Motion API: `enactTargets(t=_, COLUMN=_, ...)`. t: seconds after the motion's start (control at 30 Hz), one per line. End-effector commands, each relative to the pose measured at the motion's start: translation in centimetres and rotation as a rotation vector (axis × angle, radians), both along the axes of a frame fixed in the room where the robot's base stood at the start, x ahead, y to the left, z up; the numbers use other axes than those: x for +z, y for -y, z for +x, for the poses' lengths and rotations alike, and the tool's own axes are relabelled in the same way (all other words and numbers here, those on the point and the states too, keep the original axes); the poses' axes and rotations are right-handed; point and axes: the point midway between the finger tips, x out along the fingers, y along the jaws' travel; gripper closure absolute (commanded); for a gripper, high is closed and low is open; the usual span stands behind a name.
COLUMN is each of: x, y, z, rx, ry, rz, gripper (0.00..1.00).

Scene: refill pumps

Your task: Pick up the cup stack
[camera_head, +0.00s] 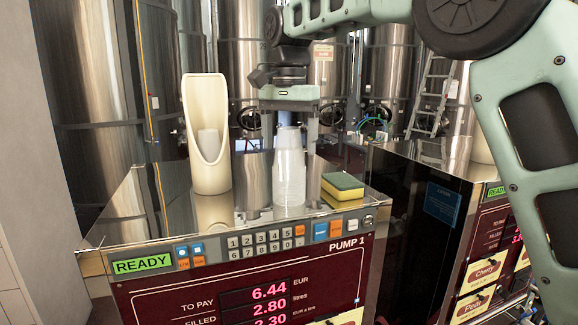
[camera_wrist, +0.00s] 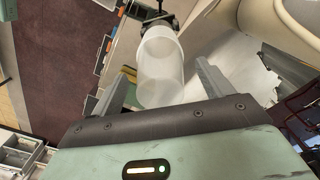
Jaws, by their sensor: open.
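The cup stack (camera_head: 290,172) is a tall column of translucent white cups, upright on the shiny top of pump 1. My gripper (camera_head: 290,146) is above it and points down, with one finger on each side of the stack's upper part. The fingers are apart and I see no clear contact with the cups. In the wrist view, the cup stack (camera_wrist: 161,68) shows between the two open fingers, and its lower end is toward the top of the picture.
A yellow-green sponge (camera_head: 343,187) lies to the right. The pump's keypad edge is in front.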

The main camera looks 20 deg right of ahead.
Motion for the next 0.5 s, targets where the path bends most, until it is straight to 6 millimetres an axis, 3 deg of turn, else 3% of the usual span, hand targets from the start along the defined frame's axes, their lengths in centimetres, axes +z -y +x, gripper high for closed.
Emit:
enactTargets(t=0.33, x=-0.81, y=0.02, z=-0.02, rx=0.000, ry=0.000, rz=0.000, gripper=0.21)
enactTargets(t=0.5, x=-0.80, y=0.02, z=-0.02, rx=0.000, ry=0.000, rz=0.000, gripper=0.68)
